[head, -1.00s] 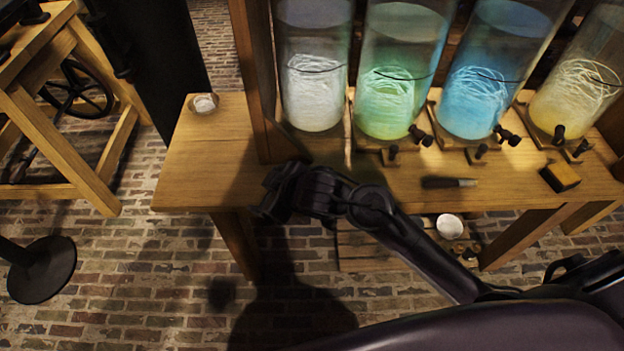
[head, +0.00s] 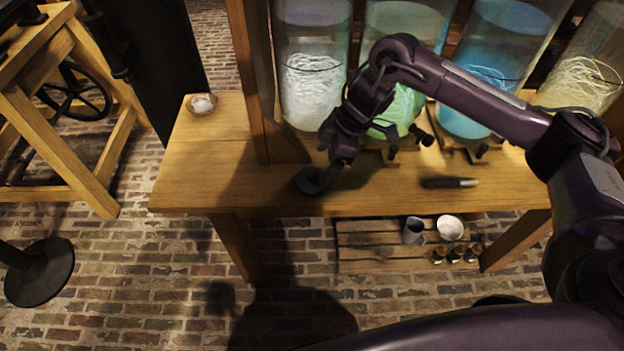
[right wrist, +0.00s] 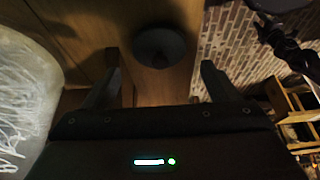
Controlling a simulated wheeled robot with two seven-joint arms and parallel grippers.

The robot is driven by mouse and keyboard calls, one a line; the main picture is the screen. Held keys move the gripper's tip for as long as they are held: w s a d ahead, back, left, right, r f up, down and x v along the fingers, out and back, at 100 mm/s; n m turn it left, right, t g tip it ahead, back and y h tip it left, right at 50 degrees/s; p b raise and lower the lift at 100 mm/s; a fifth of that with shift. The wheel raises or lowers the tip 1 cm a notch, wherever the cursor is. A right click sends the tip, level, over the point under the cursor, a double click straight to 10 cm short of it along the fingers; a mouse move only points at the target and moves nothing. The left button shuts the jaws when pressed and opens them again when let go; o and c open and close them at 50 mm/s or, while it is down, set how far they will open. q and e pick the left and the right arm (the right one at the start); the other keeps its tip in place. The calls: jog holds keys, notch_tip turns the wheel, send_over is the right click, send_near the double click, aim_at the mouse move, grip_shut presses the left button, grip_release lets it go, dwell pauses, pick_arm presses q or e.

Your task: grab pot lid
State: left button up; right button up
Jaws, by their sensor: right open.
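The pot lid (head: 312,180) is a small dark round disc lying on the wooden table near its front edge. In the right wrist view the lid (right wrist: 160,46) lies ahead of the fingertips, roughly midway between them, with a small knob on top. My right gripper (head: 335,160) is just above and beside the lid in the head view, pointing down. The right wrist view shows its two fingers (right wrist: 158,82) spread apart with nothing between them. Part of the lid is close to the fingers in the head view, so contact there is hard to judge.
Tall glass jars with white (head: 312,85), green (head: 405,105), blue (head: 470,100) and yellow (head: 585,70) contents stand along the table's back. A wooden post (head: 252,80) rises left of the lid. A dark-handled tool (head: 449,183) lies to the right.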

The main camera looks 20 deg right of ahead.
aim_at(317, 173)
jog(key=x, duration=0.6)
jog(key=shift+a+f, duration=0.1)
jog(key=shift+f, duration=0.15)
jog(key=shift+c, duration=0.3)
jog(key=c, duration=0.7)
